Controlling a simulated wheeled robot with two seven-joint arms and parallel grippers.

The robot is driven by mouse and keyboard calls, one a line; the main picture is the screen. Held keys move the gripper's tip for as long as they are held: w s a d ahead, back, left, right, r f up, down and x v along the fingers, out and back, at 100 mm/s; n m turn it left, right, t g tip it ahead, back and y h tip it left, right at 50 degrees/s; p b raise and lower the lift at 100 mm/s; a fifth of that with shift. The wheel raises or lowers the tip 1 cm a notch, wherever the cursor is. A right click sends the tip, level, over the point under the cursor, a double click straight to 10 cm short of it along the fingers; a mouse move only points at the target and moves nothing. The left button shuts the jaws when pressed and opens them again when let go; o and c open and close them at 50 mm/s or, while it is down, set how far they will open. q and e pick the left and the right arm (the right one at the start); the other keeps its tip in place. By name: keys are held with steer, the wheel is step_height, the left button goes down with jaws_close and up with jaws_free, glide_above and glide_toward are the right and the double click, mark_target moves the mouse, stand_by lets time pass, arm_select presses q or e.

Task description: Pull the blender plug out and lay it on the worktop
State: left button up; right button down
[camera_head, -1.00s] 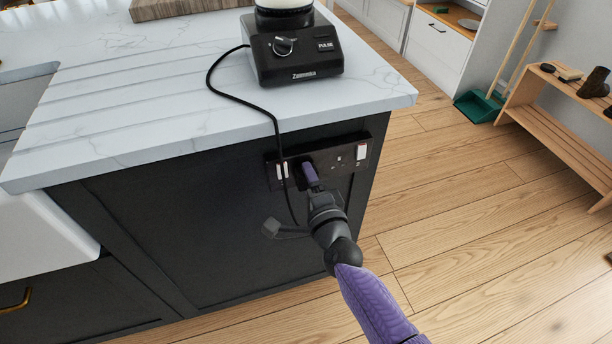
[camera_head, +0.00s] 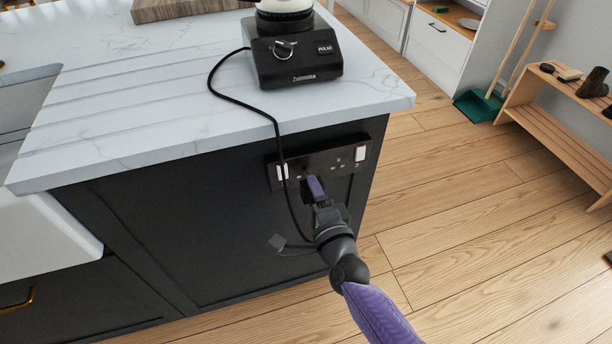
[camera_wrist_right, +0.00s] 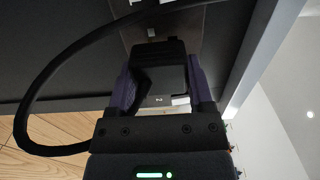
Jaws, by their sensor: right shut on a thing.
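The black blender base (camera_head: 298,62) stands on the white worktop (camera_head: 140,120). Its black cord (camera_head: 243,104) runs over the front edge and hangs down to my right gripper (camera_head: 316,187). The purple-fingered right gripper is shut on the dark plug (camera_wrist_right: 160,70), which sits between the fingers in the wrist view; the cord loops out to the left there. In the head view the plug is mostly hidden by the fingers. It is just in front of the double socket (camera_head: 338,158), whose left outlet holes now show, so the plug looks clear of them. My left gripper is not in view.
A wooden board (camera_head: 190,8) lies at the back of the worktop, and a sink (camera_head: 25,105) is at the left. The grooved worktop left of the blender is clear. A wooden rack (camera_head: 560,125) and green dustpan (camera_head: 477,104) stand at the right, beyond open floor.

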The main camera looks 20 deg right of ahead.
steer(key=s, duration=0.3)
steer(key=shift+p, duration=0.4)
stand_by(0.3)
steer(key=s, duration=0.3)
steer(key=shift+d+p, duration=0.1)
steer(key=shift+p, duration=0.3)
